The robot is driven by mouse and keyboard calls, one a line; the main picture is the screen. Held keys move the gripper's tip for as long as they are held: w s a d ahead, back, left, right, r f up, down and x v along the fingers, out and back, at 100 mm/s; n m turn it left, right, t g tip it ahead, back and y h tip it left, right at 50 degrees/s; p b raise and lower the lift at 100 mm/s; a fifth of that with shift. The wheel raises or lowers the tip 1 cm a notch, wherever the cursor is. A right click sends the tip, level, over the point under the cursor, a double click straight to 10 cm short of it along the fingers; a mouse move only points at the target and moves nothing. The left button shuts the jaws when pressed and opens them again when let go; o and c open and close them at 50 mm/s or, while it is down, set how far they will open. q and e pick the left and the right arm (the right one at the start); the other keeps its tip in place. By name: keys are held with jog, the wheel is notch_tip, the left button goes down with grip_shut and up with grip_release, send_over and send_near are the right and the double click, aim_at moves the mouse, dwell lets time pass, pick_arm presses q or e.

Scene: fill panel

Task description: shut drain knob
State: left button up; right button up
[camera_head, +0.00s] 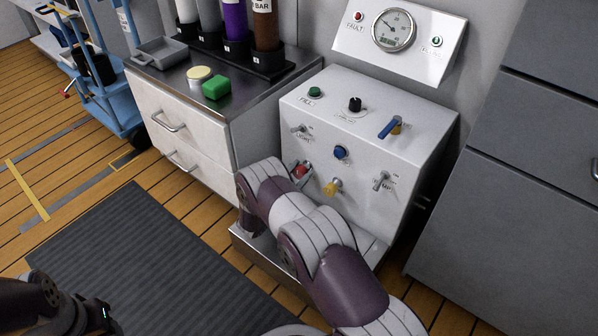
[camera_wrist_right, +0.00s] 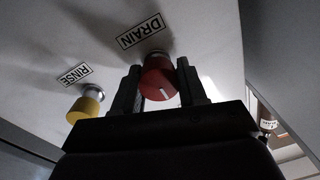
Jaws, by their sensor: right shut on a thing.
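The red drain knob (camera_wrist_right: 159,79) sits under the DRAIN label (camera_wrist_right: 140,30) in the right wrist view, with a pale line on its face. My right gripper (camera_wrist_right: 158,85) has a finger on each side of the knob and is shut on it. In the head view the red knob (camera_head: 300,171) shows low on the left of the white panel's front (camera_head: 325,143), and my right arm hides most of that gripper. My left arm shows at the lower left corner; its fingers cannot be made out.
A yellow rinse knob (camera_wrist_right: 84,106) is beside the drain knob. The panel also bears a blue knob (camera_head: 340,152), toggle switches and a blue-handled valve (camera_head: 389,129). A drawer cabinet (camera_head: 187,146) stands left, a grey cabinet (camera_head: 505,225) right.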

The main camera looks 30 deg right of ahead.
jog(key=o, duration=1)
jog(key=shift+r, duration=0.15)
jog(key=shift+o, duration=0.2)
jog(key=p+v, duration=0.2)
jog(key=v, duration=0.1)
jog(key=p+v, duration=0.1)
jog(key=v, duration=0.1)
jog(key=shift+a+r+p, duration=0.15)
jog(key=shift+r+p, duration=0.2)
jog(key=shift+p, duration=0.05)
jog(key=p, duration=0.3)
send_near(298, 172)
jog(key=a+f, duration=0.1)
jog(key=a, duration=0.1)
jog(key=shift+s+d+b, duration=0.1)
jog(key=shift+s+b, duration=0.2)
jog(key=shift+s, duration=0.1)
